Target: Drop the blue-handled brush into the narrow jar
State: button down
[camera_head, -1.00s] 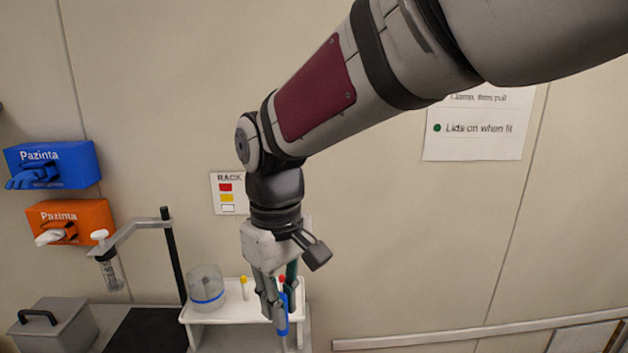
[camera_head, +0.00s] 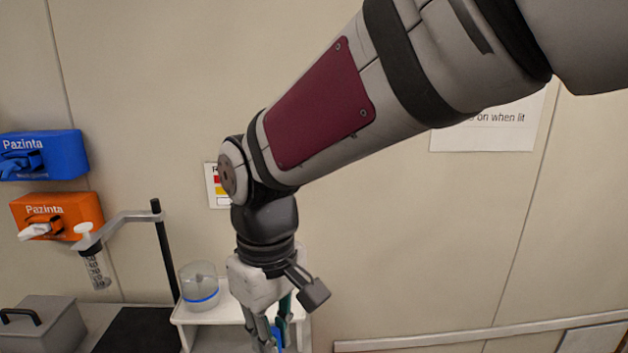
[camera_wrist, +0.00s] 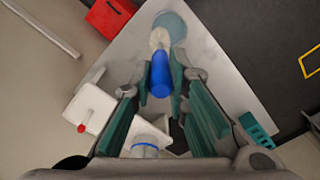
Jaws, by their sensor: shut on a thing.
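My gripper (camera_head: 269,338) points down at the bottom of the head view. In the wrist view its green-padded fingers (camera_wrist: 160,78) are shut on the blue handle of the brush (camera_wrist: 160,72). The brush's pale end (camera_wrist: 159,40) points away from the camera and overlaps a round, blue-tinted vessel (camera_wrist: 175,24) on a grey surface. I cannot tell whether the brush end is above or inside it, or whether this is the narrow jar. A clear jar with a blue band (camera_head: 200,288) stands on the white shelf; a blue-ringed jar shows near the wrist (camera_wrist: 146,148).
A stand with a black post (camera_head: 165,250), a grey box (camera_head: 45,325) and a black mat (camera_head: 135,330) are further left. A red box (camera_wrist: 108,17) is near the vessel.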

jog(key=c, duration=1.5)
grip_release()
jog(key=shift+r, duration=0.1)
notch_tip(320, 180, up, 12)
jog(key=shift+f, duration=0.1)
jog(key=s+d+f+m+t, duration=0.1)
jog(key=s+d+m+t, duration=0.1)
jog(key=d, duration=0.6)
jog(key=s+d+f+m+t, duration=0.1)
jog(key=s+d+f+m, duration=0.1)
jog(key=d, duration=0.6)
jog(key=s+d+f+m+t, duration=0.1)
jog(key=s+d+m+t, duration=0.1)
jog(key=d+m, duration=0.3)
jog(key=shift+s+d+f+m+t, duration=0.1)
jog(key=shift+s+d, duration=0.15)
jog(key=shift+d, duration=0.3)
jog(key=shift+s+d+f+m+t, duration=0.1)
jog(key=shift+s+d, duration=0.15)
jog(key=shift+d, duration=0.3)
jog(key=shift+s+d+f+m+t, duration=0.1)
jog(key=shift+s+d, duration=0.15)
jog(key=shift+d, duration=0.3)
